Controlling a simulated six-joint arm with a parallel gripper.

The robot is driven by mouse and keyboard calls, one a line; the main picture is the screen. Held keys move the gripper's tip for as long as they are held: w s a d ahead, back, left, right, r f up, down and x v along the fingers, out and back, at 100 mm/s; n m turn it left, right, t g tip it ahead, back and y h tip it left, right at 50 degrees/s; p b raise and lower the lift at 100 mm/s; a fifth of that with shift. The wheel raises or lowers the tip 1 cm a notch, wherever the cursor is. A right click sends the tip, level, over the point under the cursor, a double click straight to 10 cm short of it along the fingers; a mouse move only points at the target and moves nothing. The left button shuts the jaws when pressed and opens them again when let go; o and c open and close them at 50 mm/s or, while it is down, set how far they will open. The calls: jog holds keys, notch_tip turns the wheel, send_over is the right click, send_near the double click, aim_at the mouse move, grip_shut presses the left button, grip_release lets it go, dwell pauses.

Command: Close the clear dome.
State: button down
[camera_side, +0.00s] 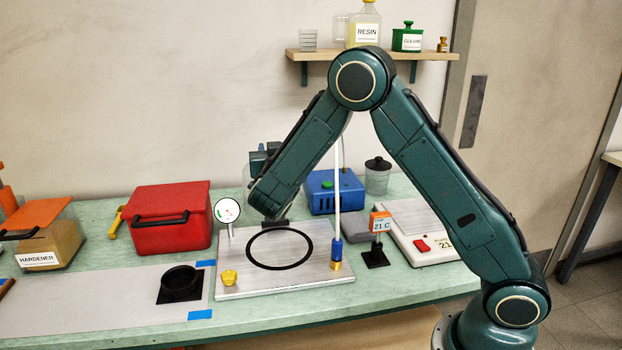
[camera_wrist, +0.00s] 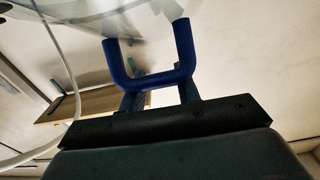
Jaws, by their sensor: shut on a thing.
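The clear dome (camera_wrist: 140,20) shows in the wrist view as a see-through curved shell along the top. A blue U-shaped handle (camera_wrist: 113,62) joins the dome. My gripper (camera_wrist: 157,82) is shut on the handle's bar. In the side view the metal base plate (camera_side: 232,279) has a black ring (camera_side: 251,251) lying uncovered. A dark bracket (camera_side: 275,223) sits at the plate's back edge. I cannot make out the dome's shape in the side view; my forearm covers much of that area.
A red box (camera_side: 171,220) is left, a blue unit (camera_side: 333,192) behind.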

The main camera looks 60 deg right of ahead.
jog(key=c, duration=1.6)
grip_release()
jog(key=shift+s+f, duration=0.3)
jog(key=shift+f, duration=0.2)
jog(key=shift+c, duration=0.2)
jog(key=o, duration=1.1)
jog(key=shift+w+a+f, duration=0.1)
jog(key=shift+w+f, duration=0.05)
jog(key=shift+a, duration=0.1)
jog(key=shift+v, duration=3.7)
